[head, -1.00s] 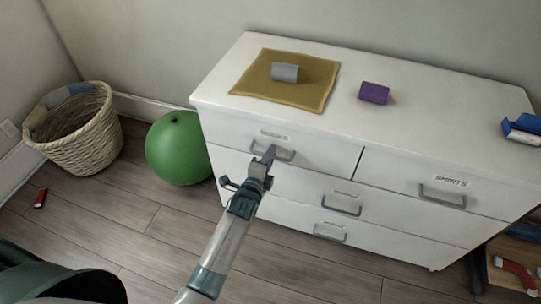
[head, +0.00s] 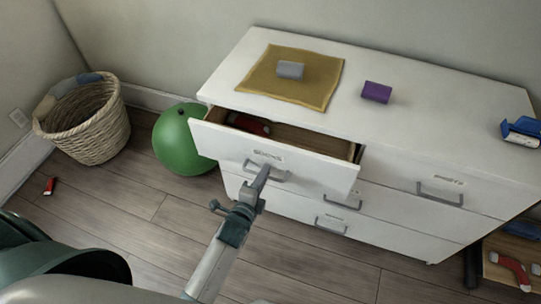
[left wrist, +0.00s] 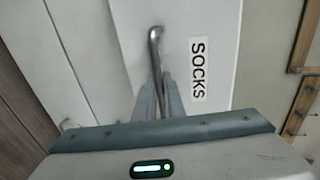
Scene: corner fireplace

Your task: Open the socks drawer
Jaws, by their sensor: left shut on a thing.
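The socks drawer (head: 318,170) is the top left drawer of a white dresser (head: 440,149). It stands pulled out, and its inside shows with a red item (head: 250,124) in it. In the left wrist view its front carries a SOCKS label (left wrist: 198,70) beside the metal handle (left wrist: 154,45). My left gripper (head: 263,176) is shut on this handle; its fingers also show around the handle in the left wrist view (left wrist: 160,98). My right gripper is not in view.
On the dresser top lie a mustard cloth (head: 262,85) with a grey block (head: 290,70), a purple block (head: 377,92) and a blue object (head: 522,131). A green ball (head: 181,143) and a wicker basket (head: 92,130) stand left. A small red item (head: 49,186) lies on the floor.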

